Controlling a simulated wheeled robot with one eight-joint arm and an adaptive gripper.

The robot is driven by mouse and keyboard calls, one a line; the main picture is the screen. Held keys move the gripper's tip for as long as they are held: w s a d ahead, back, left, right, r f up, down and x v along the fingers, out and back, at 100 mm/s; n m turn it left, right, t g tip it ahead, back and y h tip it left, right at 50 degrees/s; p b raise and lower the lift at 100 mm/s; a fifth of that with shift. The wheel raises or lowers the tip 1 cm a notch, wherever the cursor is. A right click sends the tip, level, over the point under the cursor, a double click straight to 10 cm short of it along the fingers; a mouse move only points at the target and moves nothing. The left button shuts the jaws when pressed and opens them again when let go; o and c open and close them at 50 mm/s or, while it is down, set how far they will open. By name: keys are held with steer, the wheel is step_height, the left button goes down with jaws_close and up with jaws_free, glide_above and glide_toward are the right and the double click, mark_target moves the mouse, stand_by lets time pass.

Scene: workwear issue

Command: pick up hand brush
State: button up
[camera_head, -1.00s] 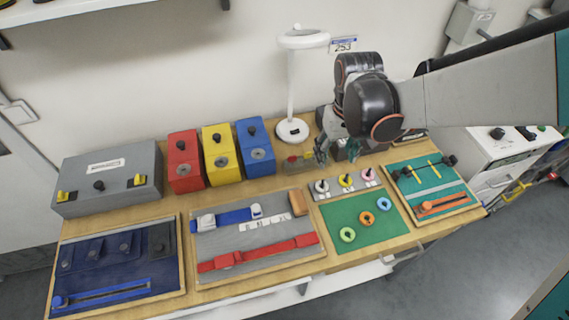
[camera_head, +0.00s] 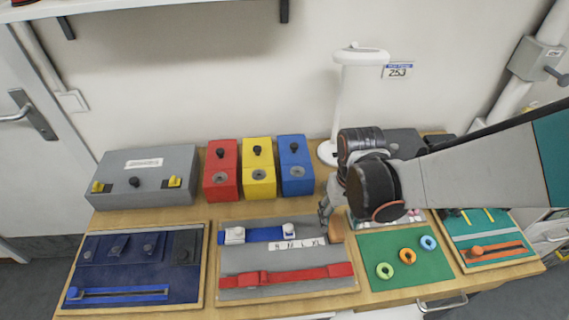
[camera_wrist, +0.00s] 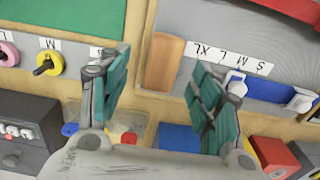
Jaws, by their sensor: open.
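The hand brush appears to be the brown wooden block (camera_head: 335,231) at the right end of the grey board; its bristles cannot be made out. In the wrist view the block (camera_wrist: 164,62) lies near the board's corner, beyond and between my fingertips. My gripper (camera_wrist: 160,80) is open and empty, with its two teal-padded fingers spread apart. In the head view my gripper (camera_head: 327,210) is just behind and left of the block, partly hidden by my wrist. I cannot tell the exact height gap between them.
The grey board (camera_head: 235,262) also carries blue and red straps and size labels (camera_wrist: 228,57). A green mat (camera_head: 375,250) with rings lies to its right. Red, yellow and blue boxes (camera_head: 258,184) and a white lamp (camera_head: 345,95) stand behind. A small clear tray (camera_wrist: 142,125) shows below my fingers.

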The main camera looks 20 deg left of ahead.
mark_target(335, 225)
steer(key=shift+w+a+f+b, duration=0.1)
steer(key=shift+a+f+b, duration=0.1)
steer(key=shift+f+b, duration=0.95)
steer(key=shift+a+f+b, duration=0.2)
steer(key=shift+f+b, duration=0.3)
steer(key=shift+f, duration=1.1)
steer(key=shift+r, duration=0.1)
steer(key=c, duration=1.3)
steer(key=shift+r, duration=0.15)
step_height(335, 225, up, 20)
steer(key=p, duration=1.3)
steer(key=shift+p, duration=0.35)
steer(key=shift+f, duration=0.2)
